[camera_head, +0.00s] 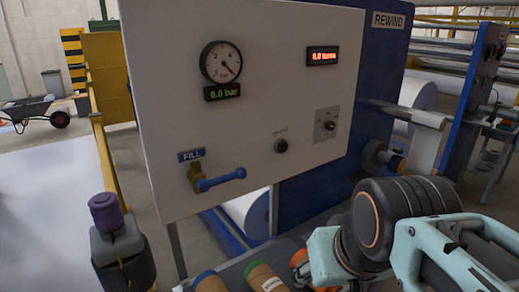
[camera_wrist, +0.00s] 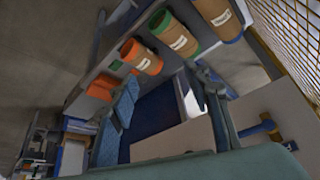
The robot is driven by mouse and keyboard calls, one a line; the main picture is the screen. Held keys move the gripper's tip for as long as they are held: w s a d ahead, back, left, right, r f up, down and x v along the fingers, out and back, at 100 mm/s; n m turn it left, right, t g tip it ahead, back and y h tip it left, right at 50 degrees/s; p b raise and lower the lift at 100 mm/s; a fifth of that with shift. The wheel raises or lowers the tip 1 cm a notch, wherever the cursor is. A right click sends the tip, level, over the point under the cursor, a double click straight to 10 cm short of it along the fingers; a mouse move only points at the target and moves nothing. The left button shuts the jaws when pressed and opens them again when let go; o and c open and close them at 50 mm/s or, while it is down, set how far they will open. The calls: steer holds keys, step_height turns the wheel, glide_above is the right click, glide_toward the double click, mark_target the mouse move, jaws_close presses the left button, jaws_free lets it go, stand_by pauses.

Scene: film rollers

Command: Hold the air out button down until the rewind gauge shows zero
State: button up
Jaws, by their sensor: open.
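The white control panel (camera_head: 255,100) fills the middle of the head view. A small dark round button (camera_head: 281,146) sits at its lower centre under a label too small to read surely. The round gauge (camera_head: 221,62) is at its upper left, its needle pointing down to the right; the display (camera_head: 222,92) below seems to read 6.0 bar. My gripper (camera_wrist: 167,82) is open in the wrist view, its two fingers apart with nothing between them. In the head view my arm is at the lower right, below and right of the button, and not touching the panel.
A blue-handled FILL valve (camera_head: 220,180) sticks out at the panel's lower left. A red display (camera_head: 322,56) and a selector plate (camera_head: 326,124) are on its right side. Rolls with orange (camera_wrist: 139,56), green (camera_wrist: 175,38) and blue (camera_wrist: 218,18) ends lie below. Space before the button looks clear.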

jaws_close()
stand_by(1.4)
